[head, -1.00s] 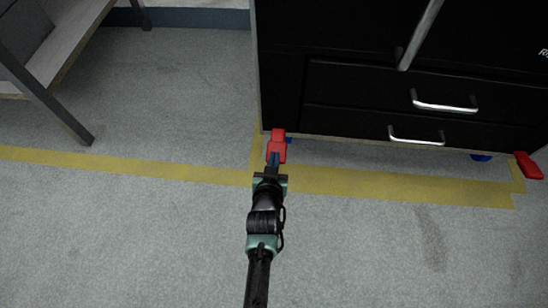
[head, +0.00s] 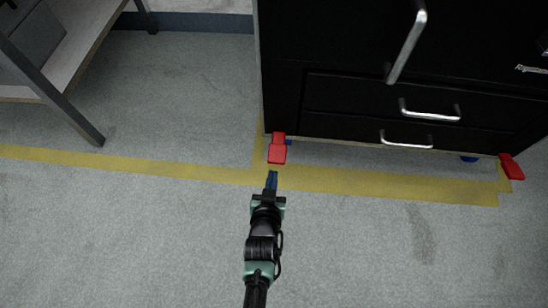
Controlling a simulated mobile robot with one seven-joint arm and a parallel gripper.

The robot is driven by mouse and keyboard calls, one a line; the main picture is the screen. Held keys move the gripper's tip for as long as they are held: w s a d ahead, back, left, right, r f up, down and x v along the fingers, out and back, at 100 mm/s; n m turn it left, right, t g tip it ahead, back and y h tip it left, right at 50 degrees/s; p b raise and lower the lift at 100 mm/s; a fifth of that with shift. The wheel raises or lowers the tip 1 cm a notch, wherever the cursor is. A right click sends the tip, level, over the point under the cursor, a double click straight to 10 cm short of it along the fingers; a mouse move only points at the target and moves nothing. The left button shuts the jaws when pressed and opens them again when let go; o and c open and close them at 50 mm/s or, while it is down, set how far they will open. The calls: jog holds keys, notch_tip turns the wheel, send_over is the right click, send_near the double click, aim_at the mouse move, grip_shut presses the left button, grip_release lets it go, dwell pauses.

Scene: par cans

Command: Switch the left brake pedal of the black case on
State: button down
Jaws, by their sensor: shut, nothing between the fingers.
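The black case (head: 285,95) stands at the upper right, with silver handles on its drawers. Its left brake pedal (head: 277,149) is red and sticks out at the bottom left corner, in front of a blue caster that is mostly hidden. My gripper (head: 271,177) is shut and empty, with blue fingertips pointing at the pedal. The tips are a short gap below the pedal in the picture and do not touch it. I cannot tell the pedal's tilt exactly.
A second red pedal (head: 511,167) is at the case's right corner, near a blue caster (head: 469,159). Yellow tape (head: 390,186) runs along the floor before the case. A table with a dark leg (head: 75,118) stands at the left. The grey floor (head: 150,230) between is clear.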

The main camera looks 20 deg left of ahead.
jog(key=s, duration=0.1)
jog(key=s+d+p, duration=0.1)
jog(key=s, duration=0.1)
jog(key=shift+s, duration=0.3)
dwell(0.3)
